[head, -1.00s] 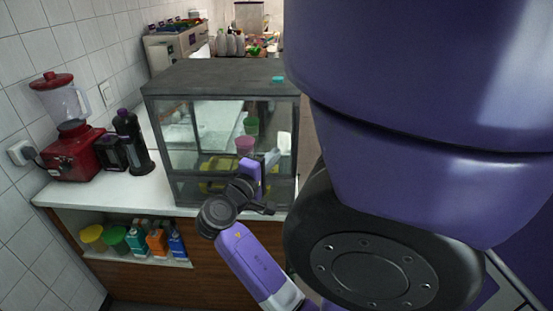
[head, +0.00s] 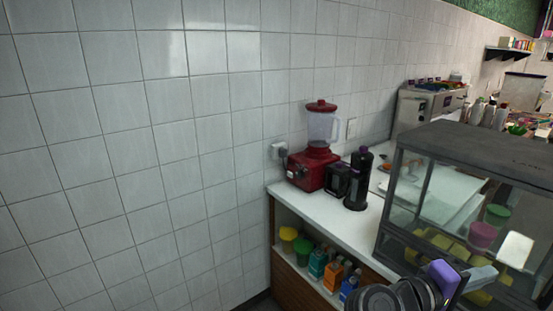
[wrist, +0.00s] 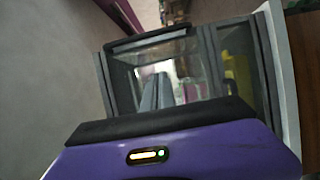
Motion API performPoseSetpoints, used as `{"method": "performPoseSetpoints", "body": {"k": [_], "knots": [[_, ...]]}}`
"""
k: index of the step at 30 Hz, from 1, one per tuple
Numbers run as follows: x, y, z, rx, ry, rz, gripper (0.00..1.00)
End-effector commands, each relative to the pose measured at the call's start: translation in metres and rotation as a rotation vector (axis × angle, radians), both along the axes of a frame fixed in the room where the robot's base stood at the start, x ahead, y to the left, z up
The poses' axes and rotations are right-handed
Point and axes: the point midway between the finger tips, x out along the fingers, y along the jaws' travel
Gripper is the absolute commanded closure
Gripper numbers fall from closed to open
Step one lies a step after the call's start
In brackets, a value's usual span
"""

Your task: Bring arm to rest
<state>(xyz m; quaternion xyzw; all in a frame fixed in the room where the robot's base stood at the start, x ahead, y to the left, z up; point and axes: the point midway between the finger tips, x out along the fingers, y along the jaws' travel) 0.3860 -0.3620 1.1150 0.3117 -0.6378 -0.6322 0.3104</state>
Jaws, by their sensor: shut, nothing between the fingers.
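My arm shows at the bottom right of the head view, in front of the glass display case (head: 470,139). Pink and green cups (head: 483,235) show through the glass.
A white counter (head: 330,205) carries a red blender (head: 314,170) and a black bottle (head: 358,180). Several colored bottles (head: 335,274) stand on the shelf below. A tiled wall (head: 130,150) fills the left. Toppings and bottles (head: 490,113) stand behind the case.

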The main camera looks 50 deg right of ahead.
Motion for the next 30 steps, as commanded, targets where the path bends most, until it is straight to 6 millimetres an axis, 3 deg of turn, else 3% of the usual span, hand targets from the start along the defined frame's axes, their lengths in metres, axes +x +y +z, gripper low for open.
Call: {"method": "performPoseSetpoints", "body": {"k": [2,5,8,11,14,15,19,24,30], "knots": [[0.006,-0.005,0.004,-0.025,-0.009,0.034,1.0],[0.033,-0.021,0.007,-0.058,-0.05,0.164,1.0],[0.079,-0.036,0.003,-0.081,-0.132,0.391,1.0],[0.133,-0.028,-0.016,-0.065,-0.234,0.669,1.0],[0.184,0.006,-0.041,-0.009,-0.365,0.946,1.0],[0.201,0.025,-0.051,0.02,-0.428,1.051,1.0],[0.236,0.102,-0.078,0.145,-0.655,1.34,1.0],[0.237,0.201,-0.092,0.333,-0.976,1.571,1.0],[0.198,0.288,-0.089,0.561,-1.33,1.655,1.0]]}}
